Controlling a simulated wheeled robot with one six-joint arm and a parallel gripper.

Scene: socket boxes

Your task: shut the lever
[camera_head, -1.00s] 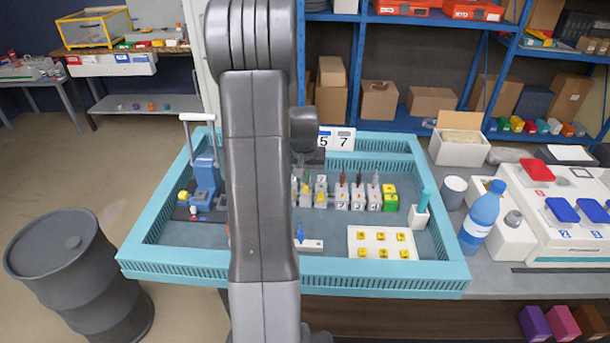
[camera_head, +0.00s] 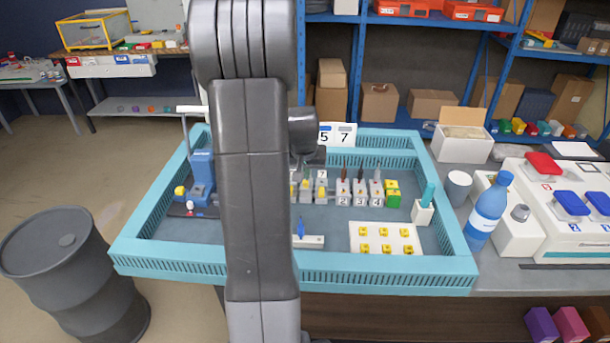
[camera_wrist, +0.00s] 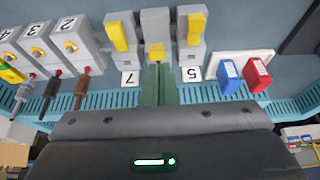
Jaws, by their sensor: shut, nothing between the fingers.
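In the wrist view, a row of grey socket boxes shows a yellow lever on the left box (camera_wrist: 117,37) and a yellow lever on the right box (camera_wrist: 195,28). The middle box (camera_wrist: 156,22) between them shows only a short yellow piece (camera_wrist: 157,52) at its near end. Labels 7 and 5 lie by the outer boxes. My gripper (camera_wrist: 158,72) is shut and empty, its green fingers pointing at the middle box's yellow piece; I cannot tell whether they touch. In the head view, my arm hides the gripper and part of the grey boxes (camera_head: 321,192).
Numbered boxes (camera_wrist: 68,45) with dark plugs stand left in the wrist view; red and blue blocks (camera_wrist: 257,75) stand right. The turquoise tray rim (camera_head: 390,275) surrounds the work area. A blue lever press (camera_head: 202,172), a white plate of yellow pieces (camera_head: 386,238) and a bottle (camera_head: 487,208) stand around.

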